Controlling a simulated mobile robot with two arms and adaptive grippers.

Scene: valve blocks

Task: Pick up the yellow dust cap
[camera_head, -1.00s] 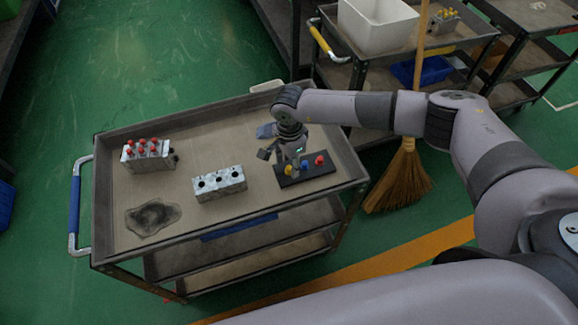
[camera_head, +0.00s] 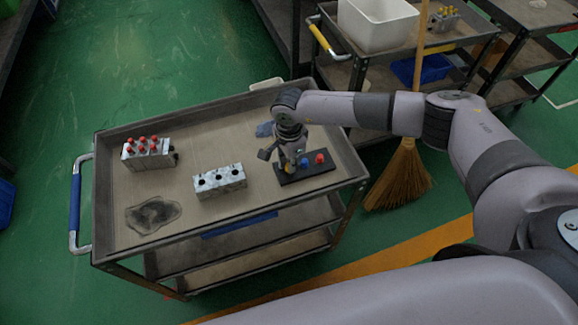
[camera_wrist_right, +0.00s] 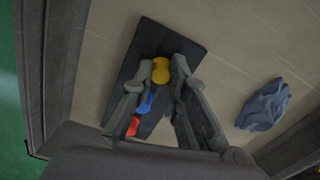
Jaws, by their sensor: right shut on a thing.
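The yellow dust cap (camera_wrist_right: 161,70) is between the fingertips of my right gripper (camera_wrist_right: 163,68) in the right wrist view, near one end of a dark rectangular board (camera_wrist_right: 188,47). My right gripper is shut on it. In the head view the gripper (camera_head: 289,164) points down at the board's left end and partly hides the cap. I cannot tell whether the cap is lifted off the board. A blue cap (camera_head: 304,163) and a red cap (camera_head: 320,158) stand in a row beside it. My left gripper is not in view.
The board lies on a cart tray (camera_head: 235,130) with raised edges. A grey block with holes (camera_head: 220,182) and a block with several red caps (camera_head: 148,154) stand left. A blue cloth (camera_wrist_right: 264,104) lies near the gripper. A dark stain (camera_head: 152,215) marks the front left.

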